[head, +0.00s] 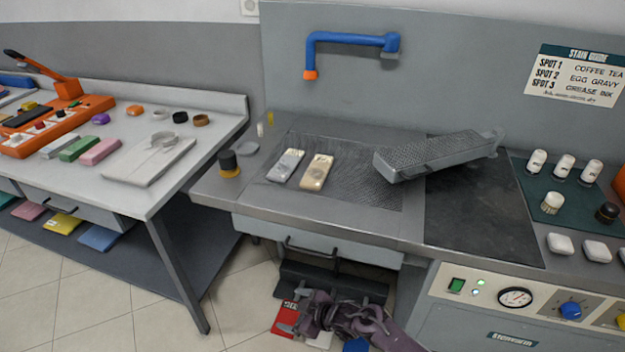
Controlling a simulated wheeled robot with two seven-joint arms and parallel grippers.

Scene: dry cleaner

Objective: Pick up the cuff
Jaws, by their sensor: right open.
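Two small flat pieces lie side by side on the mesh area of the grey worktop: a light grey one (287,166) and a tan one (316,173) with a pale patch. Either could be the cuff; I cannot tell which from this view. My right gripper (293,310) is low at the bottom centre, in front of and below the worktop edge, well apart from both pieces. It is open, its fingers pointing left, with nothing seen between them. My left gripper is not in view.
The drawer handle (312,248) juts out above my right gripper.

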